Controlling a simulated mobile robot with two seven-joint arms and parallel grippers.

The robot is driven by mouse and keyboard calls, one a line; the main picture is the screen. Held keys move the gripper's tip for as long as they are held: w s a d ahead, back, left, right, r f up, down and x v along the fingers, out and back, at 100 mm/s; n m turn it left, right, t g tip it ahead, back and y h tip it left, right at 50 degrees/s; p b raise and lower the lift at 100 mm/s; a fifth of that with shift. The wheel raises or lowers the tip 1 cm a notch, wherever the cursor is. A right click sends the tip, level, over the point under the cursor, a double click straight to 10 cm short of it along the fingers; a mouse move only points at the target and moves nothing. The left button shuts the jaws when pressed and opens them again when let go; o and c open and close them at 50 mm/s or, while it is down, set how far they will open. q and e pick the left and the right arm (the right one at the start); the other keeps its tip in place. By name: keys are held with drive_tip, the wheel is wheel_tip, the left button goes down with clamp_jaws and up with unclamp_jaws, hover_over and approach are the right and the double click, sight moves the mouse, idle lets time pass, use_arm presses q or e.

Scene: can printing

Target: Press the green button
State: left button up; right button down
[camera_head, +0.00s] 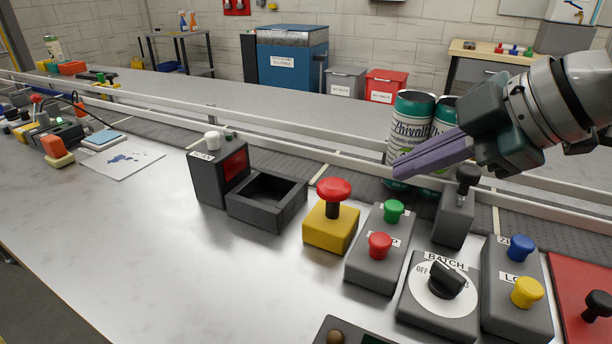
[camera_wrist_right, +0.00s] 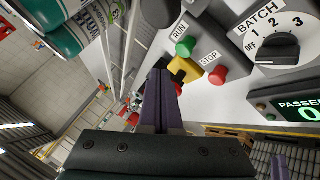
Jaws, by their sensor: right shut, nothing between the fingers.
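The green button (camera_head: 394,210) sits on the back part of a grey box (camera_head: 372,270), with a red button (camera_head: 380,245) in front of it on the same box. In the right wrist view the green button (camera_wrist_right: 185,47) stands beside the label RUN. My right gripper (camera_head: 398,172) is shut and empty, its purple fingers together. In the head view its tips are above and behind the green button, apart from it. In the right wrist view the fingertips (camera_wrist_right: 160,75) show a little to the left of and below the button. My left gripper is out of view.
A yellow box with a red mushroom button (camera_head: 334,190) stands left of the grey box. A black lever (camera_head: 467,178), a BATCH dial (camera_head: 446,280) and a box with blue and yellow buttons (camera_head: 521,250) stand to the right. Cans (camera_head: 408,110) stand on the conveyor behind my gripper.

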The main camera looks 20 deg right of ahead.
sight(393, 212)
wheel_tip(393, 212, down, 2)
drive_tip(key=shift+f+b, duration=0.15)
drive_tip(key=shift+b, duration=0.15)
idle(0.7)
idle(0.9)
drive_tip(key=shift+f, duration=0.1)
drive_tip(key=shift+f, duration=0.3)
idle(0.4)
